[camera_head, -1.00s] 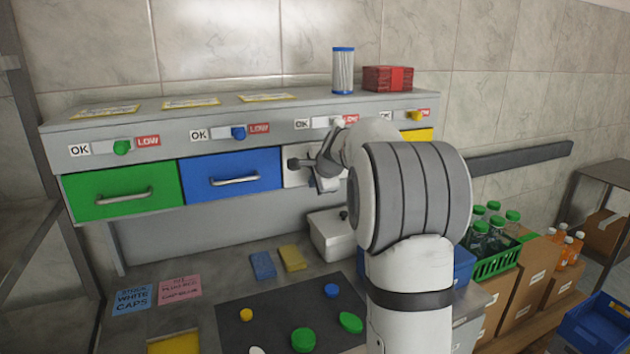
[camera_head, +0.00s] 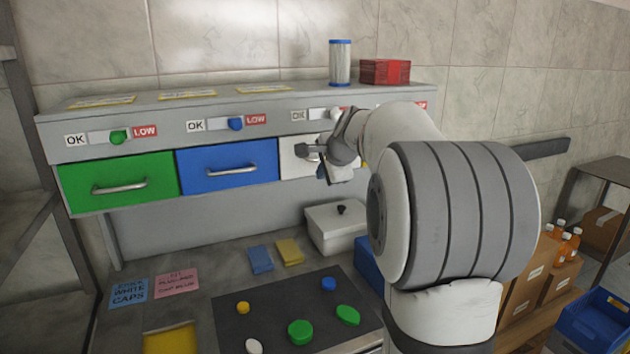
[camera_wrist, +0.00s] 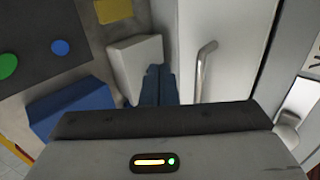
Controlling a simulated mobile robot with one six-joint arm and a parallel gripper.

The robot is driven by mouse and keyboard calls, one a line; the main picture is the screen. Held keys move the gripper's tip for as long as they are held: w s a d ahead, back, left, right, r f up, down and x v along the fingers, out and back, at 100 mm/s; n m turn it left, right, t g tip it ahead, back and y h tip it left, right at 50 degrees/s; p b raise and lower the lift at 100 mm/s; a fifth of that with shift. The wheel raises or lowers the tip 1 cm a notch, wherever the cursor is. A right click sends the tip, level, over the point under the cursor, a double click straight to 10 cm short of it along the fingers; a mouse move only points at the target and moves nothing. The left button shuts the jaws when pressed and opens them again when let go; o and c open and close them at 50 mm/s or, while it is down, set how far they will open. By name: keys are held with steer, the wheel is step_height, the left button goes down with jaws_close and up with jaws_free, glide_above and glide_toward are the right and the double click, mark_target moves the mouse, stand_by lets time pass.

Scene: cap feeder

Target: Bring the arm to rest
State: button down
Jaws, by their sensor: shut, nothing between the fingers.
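My gripper (camera_head: 309,151) is in front of the white drawer (camera_head: 290,165), at the end of my raised arm. In the wrist view its dark fingers (camera_wrist: 158,85) are together with nothing between them. The white drawer's handle (camera_wrist: 205,65) shows to the right of the fingers, apart from them. My arm covers the right part of the drawer row and hides most of the white drawer.
A lidded white box (camera_head: 336,226) stands on the counter below the gripper. A blue bin (camera_wrist: 72,108) lies beside it. A dark mat (camera_head: 265,312) with several caps is in front. Green (camera_head: 80,178) and blue (camera_head: 215,178) drawers look closed.

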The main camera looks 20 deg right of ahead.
steer(key=v, duration=0.5)
steer(key=s+a+f+n+g, duration=0.2)
steer(key=s+a+f+n, duration=0.3)
steer(key=s, duration=0.5)
steer(key=s+a+f+n+g, duration=0.2)
steer(key=s+a+f+n, duration=0.2)
steer(key=s, duration=0.7)
steer(key=s+a+f+n+g, duration=0.2)
steer(key=s+a+f+n, duration=0.3)
steer(key=s+f+n, duration=0.3)
step_height(320, 180, down, 3)
steer(key=shift+s+a+f+n+g, duration=0.1)
steer(key=shift+s+a+n+g, duration=0.25)
steer(key=shift+s, duration=0.8)
